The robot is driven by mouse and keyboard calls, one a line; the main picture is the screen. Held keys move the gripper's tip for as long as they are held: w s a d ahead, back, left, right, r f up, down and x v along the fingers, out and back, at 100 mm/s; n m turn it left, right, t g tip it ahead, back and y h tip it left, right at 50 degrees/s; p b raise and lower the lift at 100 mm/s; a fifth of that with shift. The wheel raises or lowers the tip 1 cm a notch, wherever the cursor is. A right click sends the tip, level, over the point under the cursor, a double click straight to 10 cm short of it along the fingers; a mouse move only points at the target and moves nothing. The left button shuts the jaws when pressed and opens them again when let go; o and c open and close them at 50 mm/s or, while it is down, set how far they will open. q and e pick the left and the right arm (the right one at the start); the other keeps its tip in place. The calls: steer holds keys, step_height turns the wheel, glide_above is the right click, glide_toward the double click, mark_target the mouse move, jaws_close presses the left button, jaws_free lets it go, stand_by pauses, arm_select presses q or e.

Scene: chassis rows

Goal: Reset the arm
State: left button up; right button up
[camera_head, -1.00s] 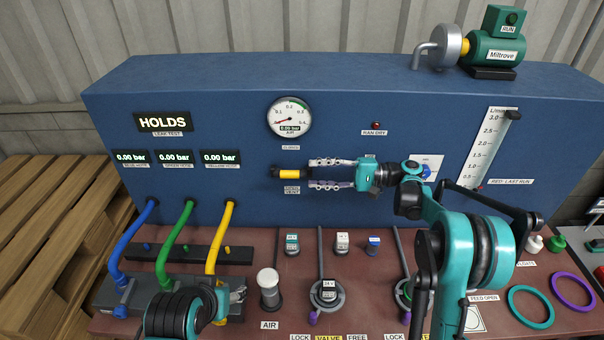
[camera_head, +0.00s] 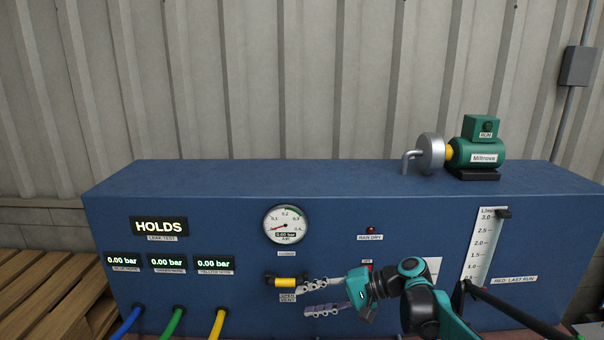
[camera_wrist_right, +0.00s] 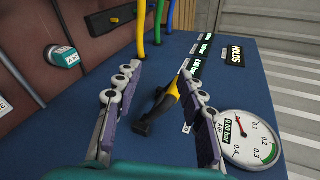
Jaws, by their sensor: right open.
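My right gripper (camera_head: 326,298) is open in front of the blue panel (camera_head: 350,215), with its fingers pointing left. The yellow vent handle (camera_head: 287,282) with black ends lies just beyond the fingertips in the head view. In the right wrist view my right gripper (camera_wrist_right: 158,120) has its two purple-padded fingers spread wide. The yellow and black handle (camera_wrist_right: 172,95) shows between and beyond them, and I see no contact. My left gripper is out of the head view.
The round gauge (camera_head: 286,224) reads 0.00 bar. The green pump motor (camera_head: 477,148) stands on the panel's top. Blue, green and yellow hoses (camera_head: 218,322) rise at lower left. Wooden pallets (camera_head: 40,285) stand left. The right wrist view also shows the gauge (camera_wrist_right: 246,137) beside a finger.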

steer(key=s+d+f+n+t+h, duration=0.1)
steer(key=s+d+f+h, duration=0.2)
steer(key=s, duration=0.4)
steer(key=s+d+f+n+t+h, duration=0.1)
steer(key=s+d+f+t+h, duration=0.1)
steer(key=s+d+h, duration=0.3)
steer(key=s+d+f+n+t+h, duration=0.1)
steer(key=s+d+f+n+h, duration=0.1)
steer(key=s+d+f+h, duration=0.2)
steer(key=s+d+h, duration=0.1)
steer(key=s+d, duration=0.2)
steer(key=s, duration=0.4)
steer(key=shift+d+f+t, duration=0.15)
steer(key=shift+f+t, duration=0.1)
steer(key=shift+t, duration=0.15)
